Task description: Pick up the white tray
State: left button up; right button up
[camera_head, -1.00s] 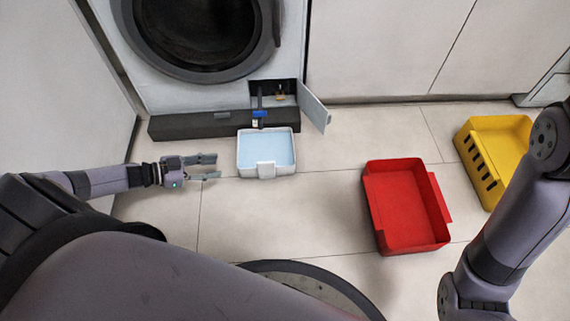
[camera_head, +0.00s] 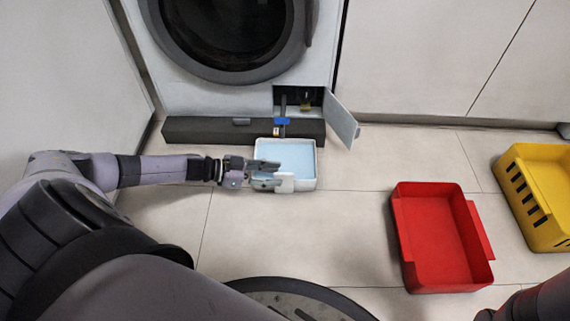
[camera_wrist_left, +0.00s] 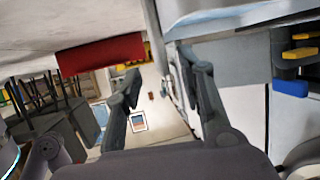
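The white tray (camera_head: 312,183), filled with light blue liquid, sits on the floor in front of the washing machine's open hatch. It has a raised tab (camera_head: 285,183) at the middle of its front wall. My left gripper (camera_head: 270,174) reaches in from the left over the tray's front left part. One finger is above the liquid and the other beside the front wall, near the tab. In the left wrist view the fingers (camera_wrist_left: 165,85) stand apart with nothing clearly held. Whether they touch the tray I cannot tell. My right gripper is out of view.
A blue-clipped drain part (camera_head: 282,121) hangs at the open hatch behind the tray. The hatch door (camera_head: 342,118) stands open to the right. A red crate (camera_head: 440,240) and a yellow crate (camera_head: 545,195) stand at the right. Floor before the tray is clear.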

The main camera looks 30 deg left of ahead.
aim_at(287, 173)
pick_arm(q)
jog(key=b+x, duration=0.4)
jog(key=shift+w+d+r, duration=0.15)
jog(key=shift+d+r, duration=0.1)
jog(key=shift+d, duration=0.2)
jog(key=shift+w+d+b, duration=0.3)
jog(key=shift+b, duration=0.05)
jog(key=shift+c, duration=0.3)
grip_shut()
jog(key=shift+r, duration=0.15)
